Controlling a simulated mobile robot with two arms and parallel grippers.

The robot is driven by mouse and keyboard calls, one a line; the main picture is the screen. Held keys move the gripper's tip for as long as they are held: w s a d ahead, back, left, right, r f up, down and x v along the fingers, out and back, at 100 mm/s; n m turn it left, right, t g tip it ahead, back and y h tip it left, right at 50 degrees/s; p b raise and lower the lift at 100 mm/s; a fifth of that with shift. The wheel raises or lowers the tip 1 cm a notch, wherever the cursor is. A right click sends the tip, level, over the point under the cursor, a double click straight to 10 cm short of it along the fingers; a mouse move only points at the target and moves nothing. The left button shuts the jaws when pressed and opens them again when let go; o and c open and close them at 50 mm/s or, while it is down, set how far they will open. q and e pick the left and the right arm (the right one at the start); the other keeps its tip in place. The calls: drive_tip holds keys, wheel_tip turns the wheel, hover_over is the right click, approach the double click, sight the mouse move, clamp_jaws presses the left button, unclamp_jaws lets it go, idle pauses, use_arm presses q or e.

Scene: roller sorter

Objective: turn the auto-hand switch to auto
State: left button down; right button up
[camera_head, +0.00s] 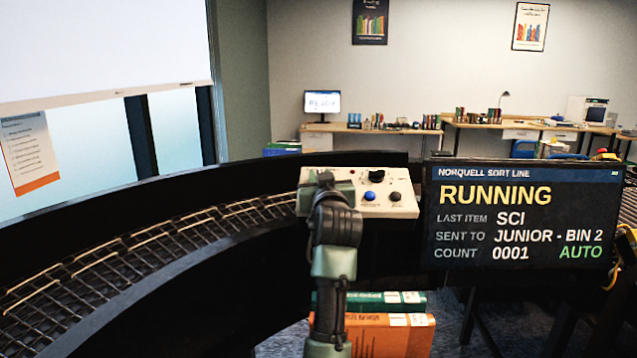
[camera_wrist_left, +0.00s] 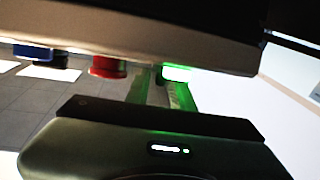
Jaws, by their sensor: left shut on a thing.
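The control panel (camera_head: 405,210) is a pale sloped box with a black knob (camera_head: 376,175), a blue button (camera_head: 369,195) and another black knob (camera_head: 394,196). I cannot read their labels, so I cannot tell which one is the auto-hand switch. My left gripper (camera_head: 325,181) is at the panel's left part and hides the controls there. In the left wrist view the gripper (camera_wrist_left: 162,88) is shut on a small control at the panel, beside a glowing green light (camera_wrist_left: 177,73) and a red button (camera_wrist_left: 107,66). The screen (camera_head: 520,215) reads RUNNING and, in green, AUTO. My right gripper is not in view.
A curved roller conveyor (camera_head: 140,250) with a black side wall runs along the left. An orange book (camera_head: 390,335) and a green book (camera_head: 375,301) lie below the panel. Desks (camera_head: 395,129) stand along the back wall.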

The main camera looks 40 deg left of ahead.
use_arm(q)
drive_tip(key=n+g+b, duration=0.1)
drive_tip(key=n+g+y+b, duration=0.2)
drive_tip(key=shift+w+d+f+n, duration=0.15)
drive_tip(key=shift+w+d+n, duration=0.05)
drive_tip(key=shift+w+n, duration=0.1)
drive_tip(key=shift+n+g+y+b, duration=0.4)
drive_tip(key=shift+n+g+b, duration=0.4)
drive_tip(key=shift+g, duration=0.3)
drive_tip(key=shift+r, duration=0.2)
drive_tip(key=c, duration=1.5)
unclamp_jaws()
drive_tip(key=b+v, duration=0.2)
drive_tip(key=v, duration=0.5)
drive_tip(key=shift+w+f, duration=0.1)
drive_tip(key=shift+w, duration=0.1)
drive_tip(key=shift+s+d, duration=0.2)
drive_tip(key=shift+d, duration=0.2)
